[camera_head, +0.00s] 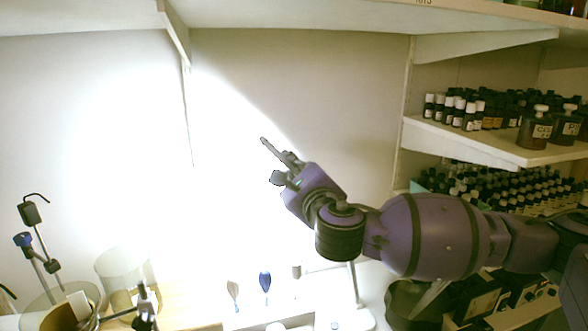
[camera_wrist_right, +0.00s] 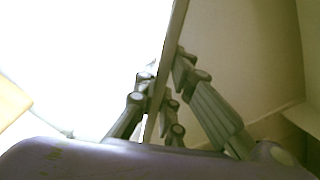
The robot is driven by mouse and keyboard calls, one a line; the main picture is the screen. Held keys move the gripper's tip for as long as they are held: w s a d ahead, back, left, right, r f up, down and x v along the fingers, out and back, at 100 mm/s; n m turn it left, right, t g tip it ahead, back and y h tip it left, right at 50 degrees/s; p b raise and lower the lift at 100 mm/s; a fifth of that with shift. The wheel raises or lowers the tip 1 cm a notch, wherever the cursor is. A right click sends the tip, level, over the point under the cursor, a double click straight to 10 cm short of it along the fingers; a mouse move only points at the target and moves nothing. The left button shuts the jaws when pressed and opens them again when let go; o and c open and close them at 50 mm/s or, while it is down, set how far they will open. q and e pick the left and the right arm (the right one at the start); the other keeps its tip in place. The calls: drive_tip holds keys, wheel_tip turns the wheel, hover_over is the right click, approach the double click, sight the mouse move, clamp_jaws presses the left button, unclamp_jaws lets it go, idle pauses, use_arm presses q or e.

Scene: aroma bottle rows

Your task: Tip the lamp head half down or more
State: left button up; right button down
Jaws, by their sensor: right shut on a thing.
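My right gripper (camera_head: 280,163) reaches in from the right in the head view, raised in front of the back wall. In the right wrist view, its fingers (camera_wrist_right: 155,100) are shut on both sides of a thin, pale plate edge (camera_wrist_right: 174,35), which I take to be the lamp head. In the head view the lamp head is lost in the white glare around the fingertips, so its tilt cannot be told. A slim pale post (camera_head: 354,284), likely the lamp's, stands on the bench below my right forearm. My left gripper is not in view.
Shelves with rows of dark bottles (camera_head: 480,112) stand at the right. Clamp stands (camera_head: 38,235) and a clear glass vessel (camera_head: 125,270) are at the lower left. Small upright items, one blue (camera_head: 265,281), stand below the gripper. Strong light whitens the left wall.

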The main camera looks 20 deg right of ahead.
drive_tip(key=c, duration=1.8)
unclamp_jaws()
drive_tip(key=shift+c, duration=0.2)
drive_tip(key=shift+s, duration=0.1)
drive_tip(key=s, duration=0.7)
drive_tip(key=shift+s+a, duration=0.15)
drive_tip(key=shift+a, duration=0.1)
